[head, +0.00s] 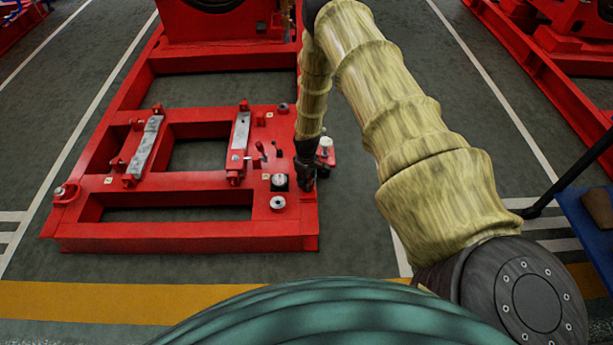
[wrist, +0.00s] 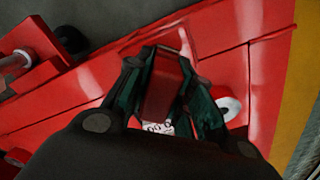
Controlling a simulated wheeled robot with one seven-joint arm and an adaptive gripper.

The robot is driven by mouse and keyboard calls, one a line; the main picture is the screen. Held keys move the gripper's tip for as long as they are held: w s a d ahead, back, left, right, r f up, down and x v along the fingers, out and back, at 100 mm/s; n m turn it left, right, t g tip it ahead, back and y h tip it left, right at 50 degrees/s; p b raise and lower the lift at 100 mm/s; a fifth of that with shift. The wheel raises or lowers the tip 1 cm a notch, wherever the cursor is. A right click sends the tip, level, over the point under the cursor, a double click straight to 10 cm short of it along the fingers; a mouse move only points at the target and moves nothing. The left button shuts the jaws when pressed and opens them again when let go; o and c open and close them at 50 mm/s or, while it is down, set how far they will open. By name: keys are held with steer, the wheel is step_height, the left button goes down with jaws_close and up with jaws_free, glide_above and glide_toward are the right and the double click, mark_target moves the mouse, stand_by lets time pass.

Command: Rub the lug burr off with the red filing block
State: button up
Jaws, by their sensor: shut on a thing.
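My gripper (head: 306,178) reaches down at the right front corner of the red base frame (head: 200,244). In the wrist view, my gripper (wrist: 168,84) is shut on the red filing block (wrist: 165,88), which lies between its two dark green fingers. A pale patch with dark marks (wrist: 158,128) shows at the near end of the block. The block's far end is close to the red frame surface; I cannot tell if it touches. The lug and its burr cannot be made out; the block and fingers may cover them. In the head view the block cannot be told from the red frame.
A white-capped part (head: 326,144) stands off the frame's right side. Grey bars (head: 145,144) lie on the frame. A blue table (head: 590,225) is at right. Floor in front is clear.

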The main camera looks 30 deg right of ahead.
steer(key=shift+s+a+p, duration=0.45)
steer(key=shift+s+p, duration=0.05)
steer(key=shift+s, duration=0.3)
steer(key=shift+w+d, duration=0.1)
steer(key=shift+w, duration=0.1)
steer(key=shift+w+d+r, duration=0.1)
steer(key=shift+w+d, duration=0.15)
steer(key=shift+w, duration=0.15)
steer(key=shift+w, duration=0.1)
steer(key=shift+w+d+b, duration=0.25)
steer(key=shift+w+b, duration=0.05)
steer(key=shift+w, duration=0.05)
steer(key=shift+w+f, duration=0.1)
steer(key=shift+f, duration=0.1)
steer(key=shift+w+d, duration=0.3)
steer(key=shift+w, duration=0.05)
jaws_close()
